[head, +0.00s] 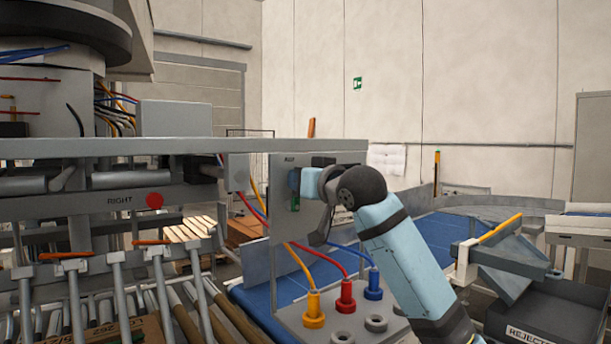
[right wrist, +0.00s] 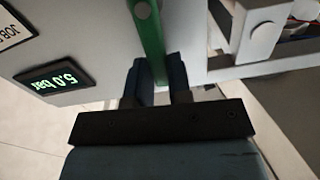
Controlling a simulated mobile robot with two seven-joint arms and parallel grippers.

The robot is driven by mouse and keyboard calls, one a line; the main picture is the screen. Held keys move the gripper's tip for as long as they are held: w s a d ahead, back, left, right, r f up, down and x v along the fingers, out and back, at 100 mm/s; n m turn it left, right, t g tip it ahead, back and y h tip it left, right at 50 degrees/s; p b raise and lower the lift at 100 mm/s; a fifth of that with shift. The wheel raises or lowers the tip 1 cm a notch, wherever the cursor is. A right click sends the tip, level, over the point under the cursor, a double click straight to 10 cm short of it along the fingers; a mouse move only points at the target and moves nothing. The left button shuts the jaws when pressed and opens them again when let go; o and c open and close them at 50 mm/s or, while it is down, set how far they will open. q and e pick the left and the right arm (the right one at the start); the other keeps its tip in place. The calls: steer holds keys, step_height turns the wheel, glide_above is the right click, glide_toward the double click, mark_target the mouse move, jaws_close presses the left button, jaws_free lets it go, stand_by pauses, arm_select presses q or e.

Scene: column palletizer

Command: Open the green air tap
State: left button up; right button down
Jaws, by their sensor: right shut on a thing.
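The green air tap's long green handle (right wrist: 151,38) shows in the right wrist view, running up from between my fingers in front of a grey panel. My right gripper (right wrist: 162,76) is shut on this handle, one dark finger on each side. A small display (right wrist: 64,78) beside the handle reads 5.0 bar, upside down. My left gripper is in neither view.
Yellow (head: 314,310), red (head: 346,297) and blue (head: 373,284) hose fittings stand below my right arm, with hoses rising to the machine. A blue conveyor (head: 440,236) runs behind. A dark reject bin (head: 540,325) is at the lower right.

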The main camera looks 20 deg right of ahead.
steer(key=shift+s+a+r+n, duration=0.1)
steer(key=shift+a+r+n, duration=0.1)
steer(key=shift+n, duration=0.3)
steer(key=c, duration=1)
jaws_free()
steer(key=shift+f, duration=0.1)
steer(key=shift+c, duration=0.2)
steer(key=b+v, duration=0.3)
steer(key=v, duration=1.1)
steer(key=shift+a, duration=0.1)
